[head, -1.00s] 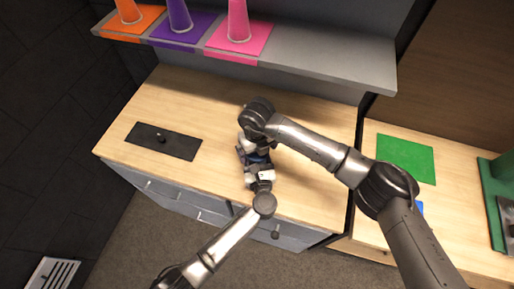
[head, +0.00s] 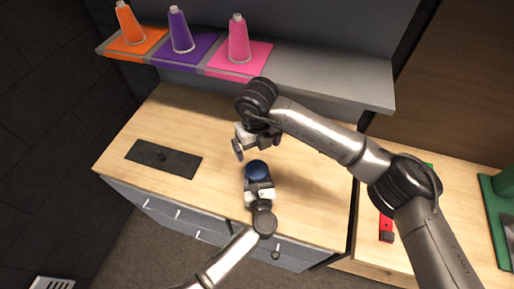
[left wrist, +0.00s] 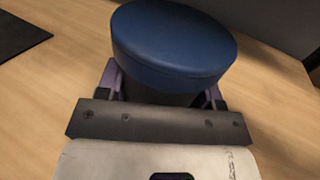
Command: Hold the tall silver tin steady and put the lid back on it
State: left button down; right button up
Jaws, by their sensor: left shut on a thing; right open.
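The blue round lid (head: 257,169) sits on top of the tin, which stands on the wooden counter. In the left wrist view the lid (left wrist: 175,42) looks level and covers the tin's top; only a dark, shaded strip of the tin (left wrist: 158,93) shows below it. My left gripper (head: 257,183) is shut on the tin's body from the near side, its fingers on both sides below the lid. My right gripper (head: 243,146) is open and empty, above and behind the lid, apart from it. Most of the tin is hidden.
A dark plate with a small knob (head: 163,158) lies on the counter to the left. A raised shelf (head: 310,82) at the back holds orange (head: 129,24), purple (head: 181,32) and pink (head: 239,42) cones on coloured mats. A red object (head: 386,228) lies on the right counter.

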pick_arm(q)
jog(key=shift+c, duration=0.9)
grip_release()
jog(key=s, duration=0.4)
jog(key=s+d, duration=0.1)
jog(key=s, duration=0.4)
jog(key=s+d, duration=0.1)
jog(key=s, duration=0.3)
jog(key=shift+s, duration=0.35)
